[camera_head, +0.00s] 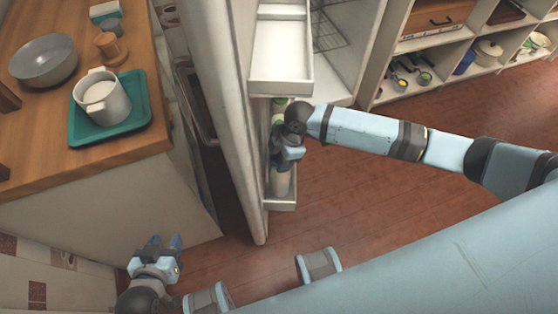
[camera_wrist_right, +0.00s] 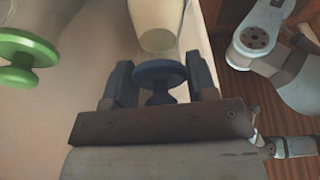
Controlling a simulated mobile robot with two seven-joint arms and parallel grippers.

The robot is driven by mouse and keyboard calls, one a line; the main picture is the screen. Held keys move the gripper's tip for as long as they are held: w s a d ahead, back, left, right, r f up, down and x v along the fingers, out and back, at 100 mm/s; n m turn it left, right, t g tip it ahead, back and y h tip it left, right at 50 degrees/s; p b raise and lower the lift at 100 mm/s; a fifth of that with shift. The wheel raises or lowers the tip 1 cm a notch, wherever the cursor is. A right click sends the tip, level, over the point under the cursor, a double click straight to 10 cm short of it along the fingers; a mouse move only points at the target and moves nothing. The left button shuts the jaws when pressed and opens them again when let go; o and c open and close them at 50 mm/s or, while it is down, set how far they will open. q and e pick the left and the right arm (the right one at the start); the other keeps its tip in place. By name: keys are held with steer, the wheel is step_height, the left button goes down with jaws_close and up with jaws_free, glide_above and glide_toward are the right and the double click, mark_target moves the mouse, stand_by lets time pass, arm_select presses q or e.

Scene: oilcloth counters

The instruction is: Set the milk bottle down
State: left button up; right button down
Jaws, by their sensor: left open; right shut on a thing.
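In the head view my right gripper (camera_head: 286,158) is at the lower door shelf (camera_head: 284,206) of the open fridge. It is shut on the blue cap (camera_wrist_right: 158,74) of a white bottle, which I take for the milk bottle (camera_head: 281,184). The bottle looks upright, with its lower part behind the shelf's front edge; I cannot tell whether its base touches the shelf. The pale body (camera_wrist_right: 156,22) beyond the cap shows in the right wrist view. My left gripper (camera_head: 165,242) is open and empty, low at the left.
A green-capped bottle (camera_wrist_right: 20,62) stands beside the held one. An empty upper door bin (camera_head: 281,62) is above. At left, a wooden counter holds a green tray (camera_head: 140,108) with a white pot (camera_head: 100,98) and a grey bowl (camera_head: 44,62). Open shelving is at the back right.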

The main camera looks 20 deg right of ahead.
steer(key=shift+f, duration=0.8)
steer(key=shift+w+a+f, duration=0.1)
steer(key=shift+a+f, duration=0.1)
steer(key=shift+f, duration=0.1)
steer(key=shift+c, duration=2.1)
jaws_free()
steer(key=p+v, duration=0.1)
steer(key=v, duration=1.1)
steer(key=shift+p, duration=0.35)
steer(key=shift+d, duration=0.1)
